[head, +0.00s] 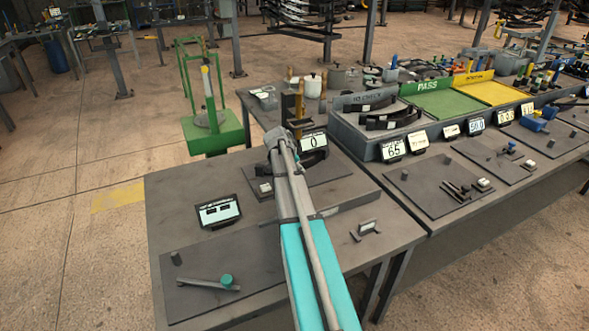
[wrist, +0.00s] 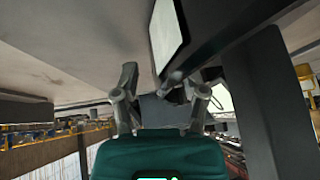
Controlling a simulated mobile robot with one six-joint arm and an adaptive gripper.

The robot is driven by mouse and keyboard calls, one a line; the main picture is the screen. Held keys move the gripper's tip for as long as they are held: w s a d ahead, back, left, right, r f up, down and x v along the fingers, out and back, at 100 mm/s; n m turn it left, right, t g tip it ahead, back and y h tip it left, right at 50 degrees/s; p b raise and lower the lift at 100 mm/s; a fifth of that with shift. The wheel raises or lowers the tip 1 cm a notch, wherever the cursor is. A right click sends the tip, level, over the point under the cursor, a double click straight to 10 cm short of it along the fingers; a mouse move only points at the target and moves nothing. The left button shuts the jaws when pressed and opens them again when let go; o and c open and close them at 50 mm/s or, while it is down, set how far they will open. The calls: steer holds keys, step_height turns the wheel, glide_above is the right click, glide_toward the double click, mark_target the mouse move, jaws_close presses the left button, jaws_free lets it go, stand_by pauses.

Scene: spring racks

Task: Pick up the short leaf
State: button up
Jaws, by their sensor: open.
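Dark curved leaves lie in the grey bin (head: 352,118) marked ID CHECK, right of centre in the head view. One dark leaf (head: 372,105) lies toward the back and another dark leaf (head: 393,119) lies in front of it. I cannot tell for sure which is the short leaf. My gripper (wrist: 151,76) is open in the wrist view, its fingers apart, with no leaf seen between them. In the head view my arm reaches over the near table and its end is left of the bin, by the post with the 0 display; the fingers are not clear there.
The 0 display (head: 313,141) stands close to my arm's end. A 65 display (head: 392,150) stands before the bin. The green PASS tray (head: 440,103) and a yellow tray (head: 492,92) lie right of the bin. A dark slab (wrist: 205,35) with a white panel is near the fingers.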

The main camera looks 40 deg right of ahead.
stand_by(0.5)
jaws_close()
stand_by(0.3)
